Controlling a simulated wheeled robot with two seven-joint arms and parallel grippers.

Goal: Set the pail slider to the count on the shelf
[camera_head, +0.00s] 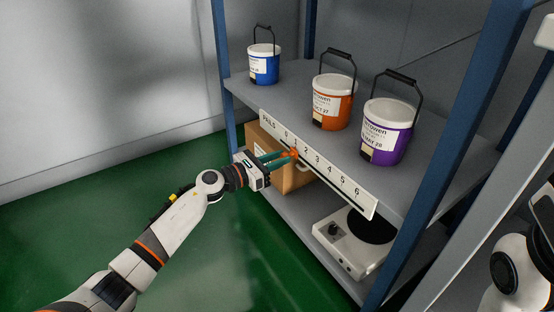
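A white scale strip (343,183) marked PAILS and 0 to 6 runs along the front edge of the upper shelf. The orange slider knob (294,155) is on it, around the 1 mark; its exact setting is partly hidden by my fingers. My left gripper (288,157) has its teal fingertips at the knob; I cannot tell whether they are closed on it. Three pails stand upright on that shelf: a blue pail (262,68), an orange pail (331,109) and a purple pail (386,141). My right gripper is out of view.
Blue posts (221,64) frame the shelf, one of them close at the front right (408,235). Below are a cardboard box (291,180) behind my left gripper and a white scale-like device (345,262) with a dark round top. The green floor (215,260) at left is clear.

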